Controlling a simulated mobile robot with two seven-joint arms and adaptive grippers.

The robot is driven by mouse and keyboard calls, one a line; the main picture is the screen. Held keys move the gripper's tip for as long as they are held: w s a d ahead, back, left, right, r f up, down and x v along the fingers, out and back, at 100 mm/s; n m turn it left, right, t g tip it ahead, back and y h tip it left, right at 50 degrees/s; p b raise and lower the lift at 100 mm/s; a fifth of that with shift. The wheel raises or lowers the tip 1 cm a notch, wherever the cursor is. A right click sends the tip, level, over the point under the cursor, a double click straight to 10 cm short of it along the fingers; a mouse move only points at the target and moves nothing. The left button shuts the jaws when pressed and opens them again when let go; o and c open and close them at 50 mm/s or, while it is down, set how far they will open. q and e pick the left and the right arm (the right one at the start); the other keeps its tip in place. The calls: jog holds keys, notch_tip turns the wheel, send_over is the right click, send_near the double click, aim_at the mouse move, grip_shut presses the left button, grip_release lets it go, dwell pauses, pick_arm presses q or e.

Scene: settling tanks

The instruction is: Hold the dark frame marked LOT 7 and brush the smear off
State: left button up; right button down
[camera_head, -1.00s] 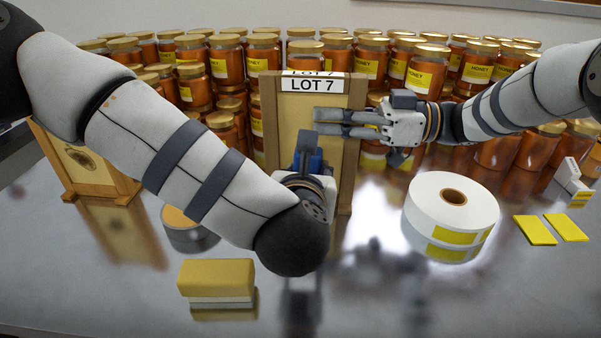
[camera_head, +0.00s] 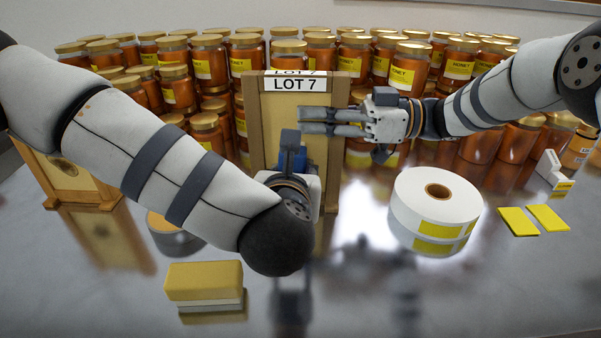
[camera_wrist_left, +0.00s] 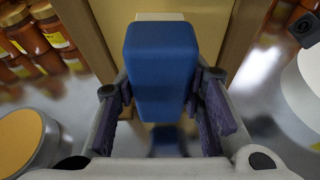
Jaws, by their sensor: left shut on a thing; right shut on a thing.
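The wooden frame marked LOT 7 (camera_head: 254,125) stands upright at centre, with a brown border and a tan panel. Its white label (camera_head: 293,84) is at the top. My right gripper (camera_head: 303,121) reaches in from the right and is shut on the frame's right side. My left gripper (camera_head: 290,150) is in front of the lower panel, shut on a blue-handled brush (camera_wrist_left: 160,65). The brush's pale end (camera_wrist_left: 160,17) points at the panel in the left wrist view; I cannot tell if it touches. No smear shows on this panel; arm and grippers hide part of it.
Many honey jars (camera_head: 208,62) stand close behind. A second frame with a dark spot (camera_head: 66,166) leans at left. A yellow-and-white block (camera_head: 204,284), a round tin (camera_head: 170,238), a label roll (camera_head: 436,210) and yellow cards (camera_head: 532,219) lie on the shiny table. The front right is clear.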

pick_arm(q)
jog(key=shift+a, duration=0.5)
jog(key=shift+d, duration=1.6)
jog(key=shift+a, duration=1.6)
